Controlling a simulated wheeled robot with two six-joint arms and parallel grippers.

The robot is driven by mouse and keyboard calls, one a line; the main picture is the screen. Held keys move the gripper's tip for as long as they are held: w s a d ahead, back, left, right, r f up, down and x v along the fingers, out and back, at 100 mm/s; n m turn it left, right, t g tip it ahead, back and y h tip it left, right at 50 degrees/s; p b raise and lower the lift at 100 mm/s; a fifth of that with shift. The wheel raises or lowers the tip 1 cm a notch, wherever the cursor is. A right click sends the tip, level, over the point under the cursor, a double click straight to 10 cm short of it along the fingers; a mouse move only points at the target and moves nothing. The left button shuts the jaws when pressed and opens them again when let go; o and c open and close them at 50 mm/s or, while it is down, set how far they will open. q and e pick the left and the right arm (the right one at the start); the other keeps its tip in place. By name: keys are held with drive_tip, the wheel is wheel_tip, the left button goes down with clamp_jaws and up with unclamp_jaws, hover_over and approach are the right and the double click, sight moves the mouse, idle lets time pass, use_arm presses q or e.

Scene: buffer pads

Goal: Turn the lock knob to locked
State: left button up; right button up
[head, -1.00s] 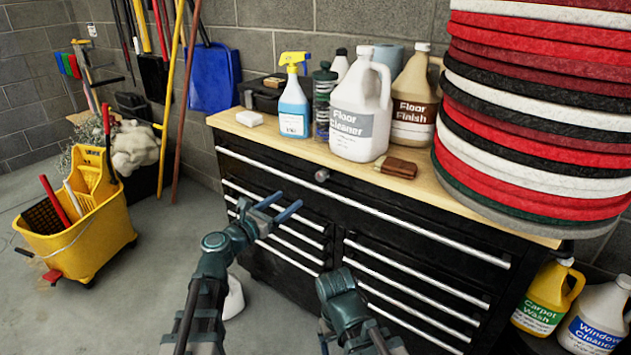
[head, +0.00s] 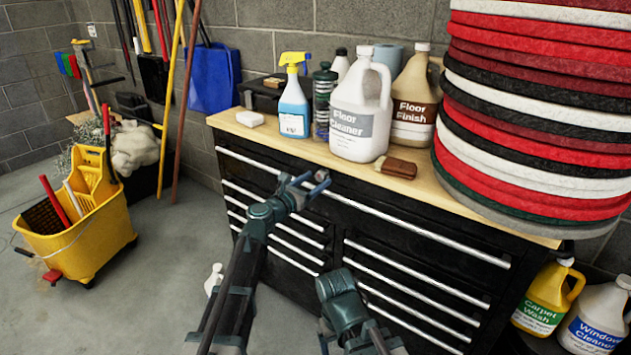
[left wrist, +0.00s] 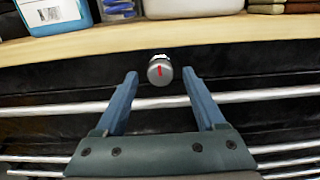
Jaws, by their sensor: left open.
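The lock knob (head: 322,175) is a small round grey knob on the black front of the tool chest, just below the wooden top. In the left wrist view the knob (left wrist: 160,71) shows a red mark that stands nearly upright, with a small white patch above it. My left gripper (head: 306,184) is open in front of the knob. In the left wrist view its two blue fingers (left wrist: 160,76) point at the chest, one to each side of the knob, with clear gaps and no contact visible. My right arm shows low in the head view, but its fingers do not.
The chest's wooden top (head: 262,136) holds a floor cleaner jug (head: 358,105), a spray bottle (head: 293,105), a brown brush (head: 396,168) and a stack of pads (head: 540,110). Long drawer handles (head: 420,232) run below the knob. A yellow mop bucket (head: 75,235) stands left.

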use_arm(q)
drive_tip(key=shift+w+d, duration=0.15)
drive_tip(key=shift+w, duration=0.05)
clamp_jaws()
idle(0.3)
